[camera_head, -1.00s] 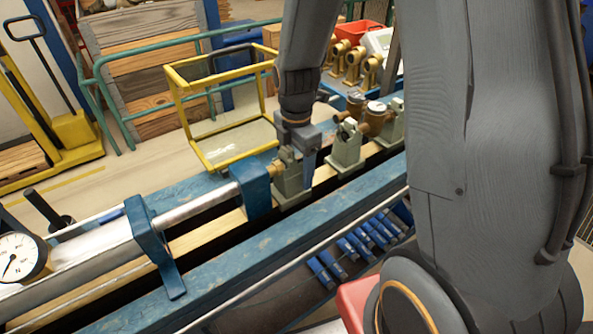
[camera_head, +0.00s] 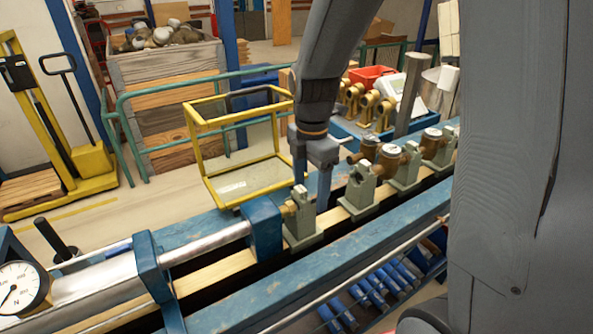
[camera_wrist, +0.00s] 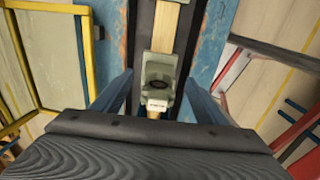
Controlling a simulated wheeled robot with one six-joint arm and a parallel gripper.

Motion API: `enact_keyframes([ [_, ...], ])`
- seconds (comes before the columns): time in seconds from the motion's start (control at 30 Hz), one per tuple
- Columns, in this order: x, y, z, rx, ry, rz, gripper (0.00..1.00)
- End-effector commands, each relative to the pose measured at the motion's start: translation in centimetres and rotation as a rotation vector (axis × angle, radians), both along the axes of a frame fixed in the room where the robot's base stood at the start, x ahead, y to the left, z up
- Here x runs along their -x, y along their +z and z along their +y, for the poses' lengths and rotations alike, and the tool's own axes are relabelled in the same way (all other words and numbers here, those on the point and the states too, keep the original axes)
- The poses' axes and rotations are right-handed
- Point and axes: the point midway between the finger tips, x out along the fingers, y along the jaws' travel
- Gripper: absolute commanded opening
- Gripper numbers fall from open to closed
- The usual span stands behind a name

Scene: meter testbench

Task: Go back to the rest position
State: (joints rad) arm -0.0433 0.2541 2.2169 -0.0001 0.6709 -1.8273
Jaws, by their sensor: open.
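My gripper (camera_head: 311,190) points down over the bench rail, close to the first grey-green holder (camera_head: 303,228). Its fingers are spread and nothing is between them in the head view. In the wrist view my gripper (camera_wrist: 159,78) shows one blue-grey finger on each side, with a grey-green holder (camera_wrist: 157,72) with a dark round opening below and between them. I cannot tell whether the fingers touch it. A second holder (camera_head: 358,192) stands to the right. Brass meters (camera_head: 391,161) sit farther along the row.
A yellow-framed clear guard (camera_head: 207,165) stands just left of my gripper. A blue clamp block (camera_head: 263,228) and a dial gauge (camera_head: 20,288) are on the bench's left part. A red bin (camera_head: 371,76) and brass parts are behind. Blue cylinders (camera_head: 370,290) lie below the front beam.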

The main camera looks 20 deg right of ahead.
Motion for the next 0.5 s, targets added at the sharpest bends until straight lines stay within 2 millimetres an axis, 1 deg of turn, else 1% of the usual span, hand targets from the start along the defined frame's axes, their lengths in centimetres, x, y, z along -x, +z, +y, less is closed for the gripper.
enact_keyframes([
  [0.07,0.0,0.0,-0.1,0.001,-0.002,0.0,0.66],
  [0.17,0.1,-0.3,-1.0,0.017,-0.03,-0.003,0.66],
  [0.2,0.2,-0.5,-1.4,0.025,-0.057,-0.006,0.66],
  [0.27,0.4,-0.7,-1.7,0.028,-0.124,-0.013,0.66],
  [0.37,1.2,-1.0,-1.7,0.023,-0.29,-0.026,0.66],
  [0.5,2.6,-1.4,-1.7,0.009,-0.568,-0.046,0.66],
])
